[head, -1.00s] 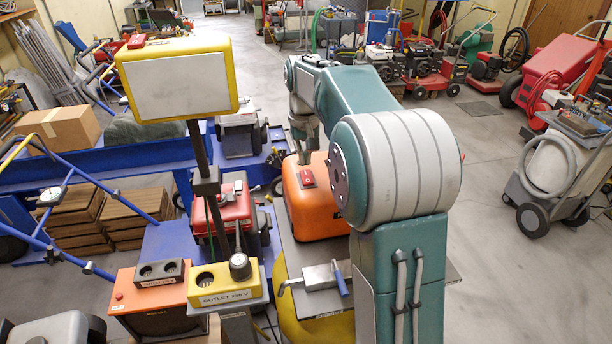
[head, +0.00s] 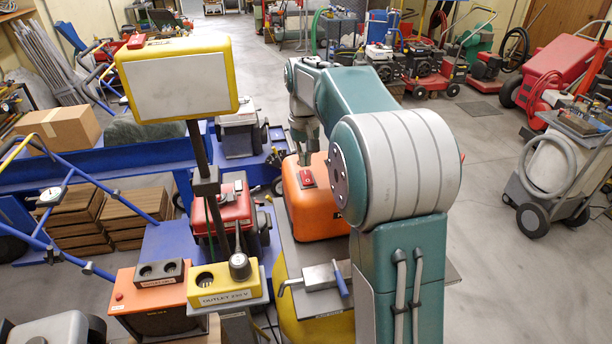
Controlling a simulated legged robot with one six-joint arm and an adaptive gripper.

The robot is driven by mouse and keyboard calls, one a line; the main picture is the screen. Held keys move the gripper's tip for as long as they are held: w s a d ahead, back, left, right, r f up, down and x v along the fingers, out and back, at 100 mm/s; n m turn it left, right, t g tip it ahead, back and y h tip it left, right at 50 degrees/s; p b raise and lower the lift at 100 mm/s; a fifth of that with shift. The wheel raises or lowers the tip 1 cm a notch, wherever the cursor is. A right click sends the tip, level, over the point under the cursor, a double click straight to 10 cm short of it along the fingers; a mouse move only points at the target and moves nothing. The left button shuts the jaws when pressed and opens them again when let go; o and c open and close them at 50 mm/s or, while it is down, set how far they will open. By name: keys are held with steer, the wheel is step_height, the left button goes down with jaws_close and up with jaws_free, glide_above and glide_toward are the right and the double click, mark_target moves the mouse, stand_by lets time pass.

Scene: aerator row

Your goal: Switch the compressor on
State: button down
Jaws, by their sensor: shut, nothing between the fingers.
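The compressor is an orange housing (head: 322,213) on a dark grey plate, with a yellow tank below. A red rocker switch (head: 307,178) with a white mark sits on top of the housing, at its left side. My gripper (head: 305,160) points down just behind the switch, close above the housing top. It is shut and empty. My arm partly hides the housing's right side. I cannot tell whether the fingertips touch the housing, or which way the rocker is tipped.
A metal vice-like part with a blue handle (head: 340,280) lies on the plate in front. A yellow outlet box (head: 222,286) and an orange box (head: 148,305) stand at the left. A yellow-framed panel (head: 180,82) on a post rises nearby.

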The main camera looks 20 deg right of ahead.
mark_target(305, 172)
steer(key=shift+f, duration=1.15)
stand_by(0.7)
steer(key=shift+r, duration=3.55)
steer(key=s+a+r+n+t, duration=0.15)
steer(key=s+a, duration=0.35)
steer(key=s, duration=0.5)
steer(key=s+a+t, duration=0.3)
steer(key=s+a, duration=0.1)
steer(key=s, duration=0.7)
steer(key=s+a+f+t, duration=0.1)
steer(key=s+f, duration=0.4)
steer(key=s, duration=0.2)
steer(key=shift+a+f+n, duration=0.15)
steer(key=shift+a+n, duration=0.2)
steer(key=shift+a, duration=0.05)
